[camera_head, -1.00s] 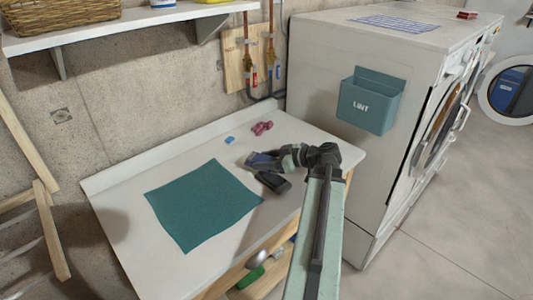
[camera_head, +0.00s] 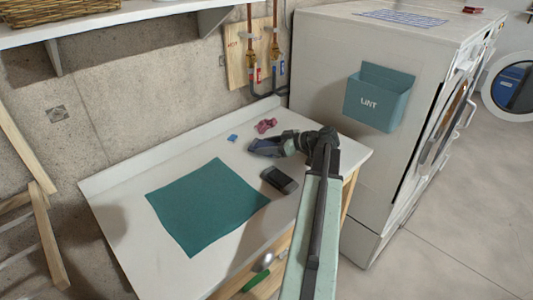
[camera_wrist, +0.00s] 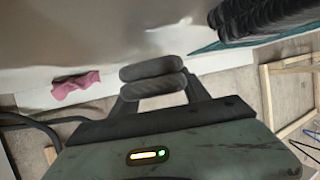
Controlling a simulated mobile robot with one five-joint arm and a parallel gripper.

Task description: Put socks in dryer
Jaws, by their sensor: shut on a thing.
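My gripper (camera_head: 262,148) is above the white counter, between the pink crumpled cloth and a dark object. The pink cloth (camera_head: 266,126), possibly socks, lies at the back of the counter and shows in the wrist view (camera_wrist: 75,84). A white front-loading machine (camera_head: 345,60), likely the dryer, stands on the right with a lint bin on its side.
A teal cloth (camera_head: 205,207) lies flat on the counter (camera_head: 120,190). A dark block-like object (camera_head: 279,180) lies near its right corner, and a small blue item (camera_head: 232,138) near the back. A shelf (camera_head: 130,25) overhangs the wall. The floor (camera_head: 460,210) is clear.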

